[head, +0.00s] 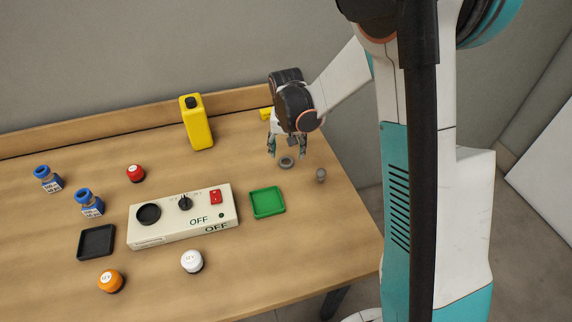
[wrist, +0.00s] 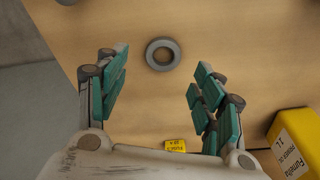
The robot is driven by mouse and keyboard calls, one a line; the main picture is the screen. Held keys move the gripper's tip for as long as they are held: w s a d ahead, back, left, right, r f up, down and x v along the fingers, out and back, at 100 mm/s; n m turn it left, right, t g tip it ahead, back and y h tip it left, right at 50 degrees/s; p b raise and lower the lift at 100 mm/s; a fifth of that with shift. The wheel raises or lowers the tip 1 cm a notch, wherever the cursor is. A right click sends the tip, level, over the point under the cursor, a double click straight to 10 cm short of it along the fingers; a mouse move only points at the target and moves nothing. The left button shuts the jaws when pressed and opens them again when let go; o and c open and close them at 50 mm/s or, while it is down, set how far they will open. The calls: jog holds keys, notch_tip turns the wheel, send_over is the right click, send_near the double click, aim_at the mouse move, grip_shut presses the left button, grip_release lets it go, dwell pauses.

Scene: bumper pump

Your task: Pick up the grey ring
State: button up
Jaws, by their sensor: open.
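The grey ring (head: 286,162) lies flat on the wooden table, near its right end, behind and to the right of the green tray. In the wrist view the ring (wrist: 149,54) shows whole, with its round hole clear, a little beyond the fingertips and between their lines. My gripper (head: 287,150) points down above the table, just over the ring. In the wrist view my gripper (wrist: 163,75) has its teal-padded fingers wide apart with nothing between them. The ring is not touched by either finger as far as I can see.
A small grey cylinder (head: 320,175) stands right of the ring. The green tray (head: 267,203) and the switch box (head: 160,232) are nearer the front. A yellow bottle (head: 197,124) and a small yellow block (head: 266,114) are behind. Bottles and coloured knobs stand left.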

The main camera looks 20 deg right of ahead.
aim_at(286, 164)
jog(key=f, duration=0.1)
jog(key=f+b, duration=0.1)
jog(key=f, duration=0.1)
jog(key=f+b, duration=0.1)
jog(key=f, duration=0.1)
jog(key=shift+w+a+f, duration=0.1)
jog(key=shift+w, duration=0.3)
jog(key=c, duration=0.9)
